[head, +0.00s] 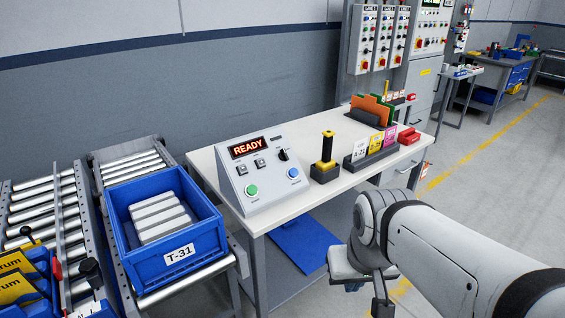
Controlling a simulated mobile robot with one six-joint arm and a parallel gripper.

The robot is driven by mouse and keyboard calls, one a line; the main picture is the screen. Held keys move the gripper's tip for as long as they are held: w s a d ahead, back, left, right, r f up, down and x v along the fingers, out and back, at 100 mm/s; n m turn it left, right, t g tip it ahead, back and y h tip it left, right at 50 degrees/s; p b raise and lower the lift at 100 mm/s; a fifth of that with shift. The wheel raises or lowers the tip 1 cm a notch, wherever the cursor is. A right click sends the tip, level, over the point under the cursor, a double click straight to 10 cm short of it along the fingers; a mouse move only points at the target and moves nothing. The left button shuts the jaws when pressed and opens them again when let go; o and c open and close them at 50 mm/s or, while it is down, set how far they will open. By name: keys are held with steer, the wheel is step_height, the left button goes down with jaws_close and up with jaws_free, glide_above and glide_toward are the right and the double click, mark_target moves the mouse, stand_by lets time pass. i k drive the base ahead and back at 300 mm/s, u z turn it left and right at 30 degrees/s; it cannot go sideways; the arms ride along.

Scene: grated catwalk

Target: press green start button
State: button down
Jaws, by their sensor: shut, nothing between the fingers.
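The green start button (252,190) is a round button at the lower left of the sloped face of a grey control box (264,209). A blue round button (293,173) is at its lower right. A lit display (248,147) reads "READY" in red. The box stands at the near left end of a white-topped table (325,185). My gripper (381,302) is at the bottom of the picture, in front of the table and well right of the button. It points down, shut and empty, partly cut off by the picture's edge.
A black and yellow handled device (326,160) stands right of the box, then a label holder (373,158). A blue crate (170,262) marked T-31 sits on a roller conveyor (135,165) at left. Wall panels (383,40) stand behind. Open floor lies right.

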mark_target(252, 190)
steer(key=z, duration=0.75)
steer(key=k, duration=0.6)
steer(key=u, duration=1.6)
steer(key=i, duration=1)
steer(key=u, duration=0.1)
